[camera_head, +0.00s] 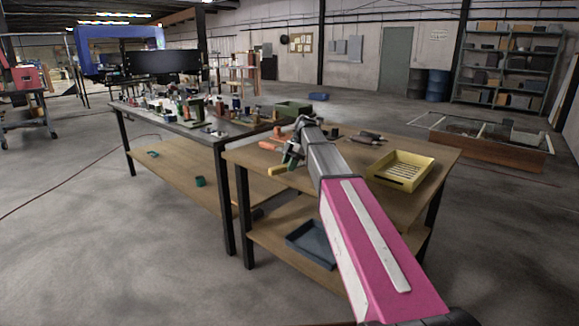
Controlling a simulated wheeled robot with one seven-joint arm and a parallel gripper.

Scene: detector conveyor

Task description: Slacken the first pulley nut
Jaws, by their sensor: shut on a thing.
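My arm reaches from the bottom right over the near wooden workbench (425,150). My gripper (291,158) is at the bench's back left part, small in view and partly hidden by my own wrist. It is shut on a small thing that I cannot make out. Dark and green parts show around the fingers. A yellow piece (278,170) and an orange piece (268,146) are close by on the left. I cannot make out the pulley or its first nut at this distance.
A yellow slotted tray (430,160) sits on the bench's right side, with dark tools (370,137) behind it. A blue-grey bin (312,240) is on the lower shelf. A long dark table (220,135) crowded with small parts adjoins at left.

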